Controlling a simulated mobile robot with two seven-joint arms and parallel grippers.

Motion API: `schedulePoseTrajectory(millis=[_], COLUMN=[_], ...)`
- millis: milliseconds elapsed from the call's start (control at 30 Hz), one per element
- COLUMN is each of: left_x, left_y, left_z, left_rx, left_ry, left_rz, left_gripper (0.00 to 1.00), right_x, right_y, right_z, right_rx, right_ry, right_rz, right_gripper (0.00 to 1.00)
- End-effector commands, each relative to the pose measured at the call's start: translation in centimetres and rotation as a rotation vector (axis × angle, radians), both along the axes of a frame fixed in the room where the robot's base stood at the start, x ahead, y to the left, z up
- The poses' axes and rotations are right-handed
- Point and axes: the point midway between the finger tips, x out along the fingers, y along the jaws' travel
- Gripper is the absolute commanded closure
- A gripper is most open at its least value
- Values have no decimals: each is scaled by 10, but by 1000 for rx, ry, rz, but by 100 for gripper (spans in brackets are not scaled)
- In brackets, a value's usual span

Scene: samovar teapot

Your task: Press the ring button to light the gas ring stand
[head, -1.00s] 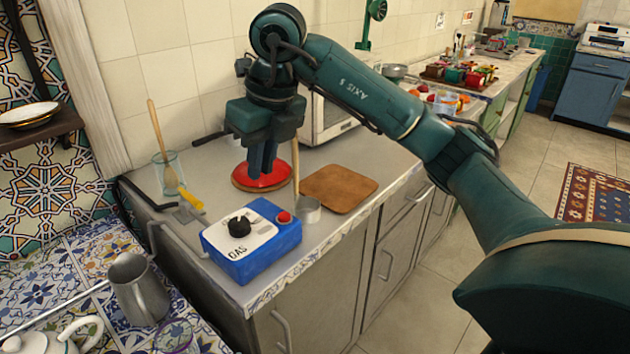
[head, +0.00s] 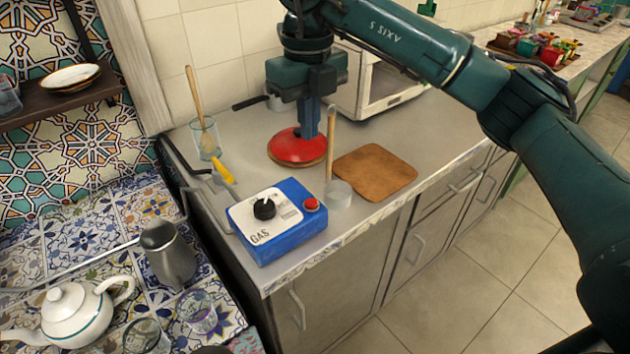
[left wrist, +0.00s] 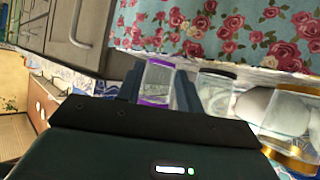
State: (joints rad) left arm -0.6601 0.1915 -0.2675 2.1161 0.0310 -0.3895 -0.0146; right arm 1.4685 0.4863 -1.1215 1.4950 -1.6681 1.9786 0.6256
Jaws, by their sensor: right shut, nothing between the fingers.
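A blue box (head: 290,238) marked GAS sits at the counter's front left corner. Its white top has a black knob (head: 264,209), and a red button (head: 311,205) sits at its right side. A round red disc (head: 290,148) lies behind the box. I see no flame. My right gripper (head: 309,132) is shut and empty, pointing down over the disc's far right part, behind the button. Whether it touches the disc I cannot tell. My left gripper (left wrist: 160,82) is open in the left wrist view, with a purple-rimmed glass (left wrist: 157,72) showing between its fingers.
A small metal pot (head: 340,196) with an upright wooden handle stands right of the button. A brown board (head: 376,172) lies farther right. A glass with a wooden spoon (head: 205,138) stands behind left. A jug (head: 170,255) and white teapot (head: 75,312) stand on the tiled surface.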

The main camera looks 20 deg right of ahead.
Motion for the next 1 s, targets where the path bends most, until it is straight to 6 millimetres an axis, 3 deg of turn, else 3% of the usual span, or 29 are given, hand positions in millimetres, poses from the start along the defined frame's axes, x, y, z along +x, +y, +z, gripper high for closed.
schedulePoseTrajectory(millis=[333, 800, 1000], left_x=[-5, -4, -5], left_y=[0, 3, 6], left_z=[-2, 7, 6], left_rx=[0, -3, 5], left_ry=[14, 24, 33], left_rz=[1, 22, 28], left_gripper=[64, 64, 64], right_x=[-1, -4, -5], right_y=[-1, 0, 0], right_z=[-13, -106, -132], right_rx=[0, 0, 0], right_ry=[3, 3, 2], right_rz=[-1, -2, -1], right_gripper=[100, 100, 100])
